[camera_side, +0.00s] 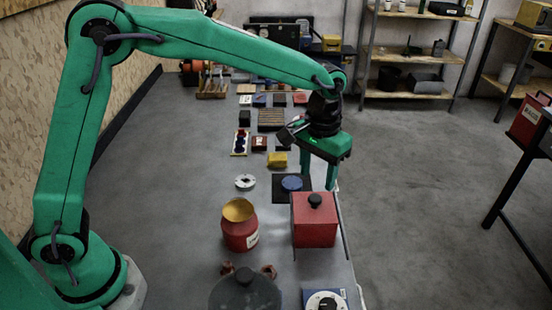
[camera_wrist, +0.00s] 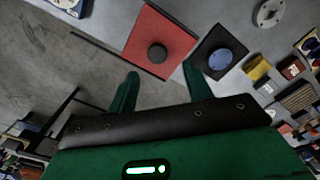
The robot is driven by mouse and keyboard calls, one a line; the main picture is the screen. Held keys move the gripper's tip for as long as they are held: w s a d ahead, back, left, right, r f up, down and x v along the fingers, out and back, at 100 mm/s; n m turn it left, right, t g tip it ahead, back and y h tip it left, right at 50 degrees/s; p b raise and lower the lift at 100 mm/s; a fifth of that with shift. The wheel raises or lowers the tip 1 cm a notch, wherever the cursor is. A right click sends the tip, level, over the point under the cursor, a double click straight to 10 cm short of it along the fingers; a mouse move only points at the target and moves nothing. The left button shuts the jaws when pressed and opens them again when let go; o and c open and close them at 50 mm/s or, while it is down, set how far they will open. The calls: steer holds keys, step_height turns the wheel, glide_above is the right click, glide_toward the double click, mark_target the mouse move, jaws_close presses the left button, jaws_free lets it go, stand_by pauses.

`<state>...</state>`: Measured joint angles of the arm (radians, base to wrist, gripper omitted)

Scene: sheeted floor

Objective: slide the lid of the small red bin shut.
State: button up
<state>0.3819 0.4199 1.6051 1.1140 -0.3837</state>
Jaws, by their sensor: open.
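The small red bin (camera_side: 315,236) stands near the right edge of the long grey surface in the side view. Its red lid (camera_side: 301,205) carries a black knob (camera_side: 315,201) and looks flat on top; I cannot tell whether any gap is left. In the wrist view the red lid (camera_wrist: 150,25) and its round knob (camera_wrist: 157,53) lie just beyond my fingertips. My gripper (camera_side: 319,184) points down behind the bin in the side view, its green fingers apart with nothing between them. In the wrist view my gripper (camera_wrist: 161,70) is spread and clear of the knob.
A blue disc (camera_side: 291,183) on a dark square lies close behind the bin. A red pot (camera_side: 241,236) stands left of it, and a dark lidded pot (camera_side: 245,294) and a dial box (camera_side: 325,300) in front. Open floor (camera_side: 430,200) lies right.

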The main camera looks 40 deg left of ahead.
steer(key=shift+r, duration=1.1)
steer(key=s+a+r+t, duration=0.3)
steer(key=s+a+r, duration=0.5)
steer(key=s+a, duration=0.25)
steer(key=s+a+f+t, duration=0.1)
steer(key=s+a+t, duration=0.1)
steer(key=s+a, duration=0.5)
steer(key=shift+s+a+f+t, duration=0.3)
steer(key=shift+s+f, duration=0.1)
steer(key=shift+s, duration=2.1)
